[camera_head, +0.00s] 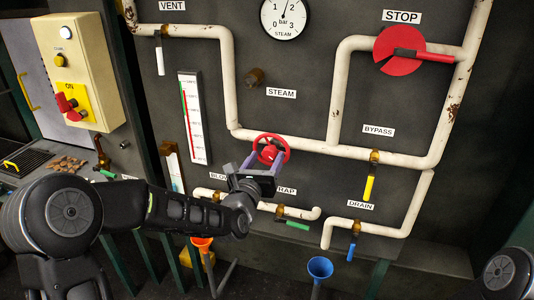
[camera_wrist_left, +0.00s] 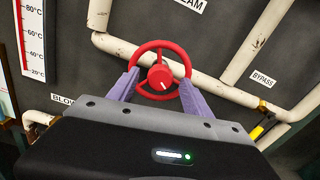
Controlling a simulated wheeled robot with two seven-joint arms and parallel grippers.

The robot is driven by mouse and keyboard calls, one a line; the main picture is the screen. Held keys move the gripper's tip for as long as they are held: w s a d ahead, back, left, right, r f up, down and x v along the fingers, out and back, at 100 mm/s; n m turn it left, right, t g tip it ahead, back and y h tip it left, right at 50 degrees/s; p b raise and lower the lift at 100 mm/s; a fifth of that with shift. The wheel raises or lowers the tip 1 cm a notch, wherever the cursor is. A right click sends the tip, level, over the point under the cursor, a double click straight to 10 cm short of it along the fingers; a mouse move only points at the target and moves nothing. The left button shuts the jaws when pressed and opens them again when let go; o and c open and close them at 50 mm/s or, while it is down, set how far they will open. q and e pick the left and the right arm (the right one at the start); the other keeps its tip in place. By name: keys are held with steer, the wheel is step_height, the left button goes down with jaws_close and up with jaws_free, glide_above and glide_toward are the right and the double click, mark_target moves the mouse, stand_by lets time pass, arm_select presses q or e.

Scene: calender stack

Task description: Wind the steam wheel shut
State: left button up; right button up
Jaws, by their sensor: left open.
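The steam wheel is a small red handwheel (camera_head: 270,149) on the white pipe, below the STEAM label (camera_head: 281,93). My right gripper is not in view; a piece of my right arm shows at the lower right.
A pressure gauge (camera_head: 285,17) is above the STEAM label. A red STOP disc with a handle (camera_head: 400,52) is at the upper right. Yellow (camera_head: 369,188), blue (camera_head: 351,251) and green (camera_head: 298,226) levers hang nearby. An orange funnel (camera_head: 202,243) and a blue funnel (camera_head: 320,267) stand below.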

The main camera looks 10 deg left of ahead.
arm_select(q)
steer(key=shift+w, duration=0.55)
steer(key=shift+c, duration=0.2)
jaws_close()
